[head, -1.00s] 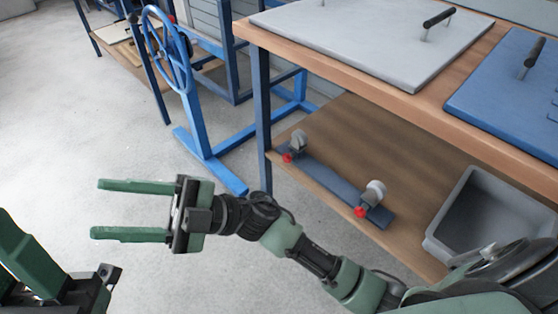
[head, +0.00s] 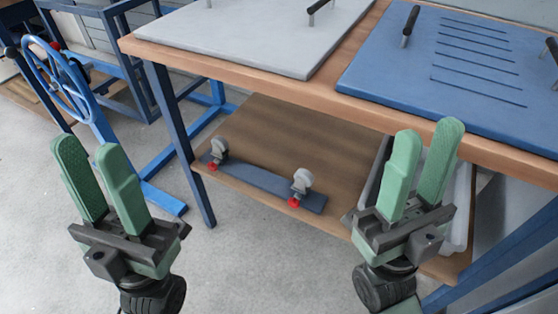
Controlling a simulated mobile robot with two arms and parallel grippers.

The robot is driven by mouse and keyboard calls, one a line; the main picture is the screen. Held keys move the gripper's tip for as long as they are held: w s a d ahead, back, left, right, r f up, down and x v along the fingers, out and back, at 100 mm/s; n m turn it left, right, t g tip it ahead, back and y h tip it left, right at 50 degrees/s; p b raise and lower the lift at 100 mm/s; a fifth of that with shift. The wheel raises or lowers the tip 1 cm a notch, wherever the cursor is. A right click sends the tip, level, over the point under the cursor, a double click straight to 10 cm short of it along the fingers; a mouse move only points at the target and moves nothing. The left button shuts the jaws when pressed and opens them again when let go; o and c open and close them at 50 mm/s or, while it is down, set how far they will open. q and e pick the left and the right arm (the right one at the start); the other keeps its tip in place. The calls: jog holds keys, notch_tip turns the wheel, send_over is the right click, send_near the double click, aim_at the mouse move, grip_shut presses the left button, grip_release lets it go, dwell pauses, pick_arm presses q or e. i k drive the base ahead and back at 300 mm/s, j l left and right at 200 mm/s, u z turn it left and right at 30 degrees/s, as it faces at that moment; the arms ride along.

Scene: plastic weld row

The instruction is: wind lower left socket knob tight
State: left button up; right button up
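A dark blue bar (head: 250,181) lies on the lower wooden shelf. It carries two grey-white sockets, the left one (head: 219,150) and the right one (head: 302,180). A small red knob (head: 212,166) sits low on the left socket, and another red knob (head: 293,203) on the right one. How tight either knob is cannot be seen. My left gripper (head: 87,150) is open and empty, left of the shelf, with its fingers pointing up the picture. My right gripper (head: 428,133) is open and empty, right of the bar. Neither gripper touches a knob.
A grey bin (head: 460,205) stands on the shelf, partly behind my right gripper. The wooden tabletop (head: 325,88) with a grey panel (head: 250,40) and a blue panel (head: 465,75) overhangs the shelf. A blue table leg (head: 180,140) and a blue handwheel stand (head: 107,130) are to the left.

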aim_at(212, 166)
jog(key=i+j+z, duration=0.1)
jog(key=j+z, duration=1)
jog(key=z, duration=0.15)
jog(key=j+z, duration=0.4)
jog(key=k+j+z, duration=0.15)
jog(key=j+z, duration=0.25)
jog(key=k+j, duration=0.2)
jog(key=j, duration=0.2)
jog(key=k+j+z, duration=0.1)
jog(key=j, duration=0.3)
jog(key=k+j, duration=0.3)
jog(key=k+j+z, duration=0.1)
jog(key=k+j, duration=0.15)
jog(key=j, duration=0.25)
jog(key=i+j, duration=0.4)
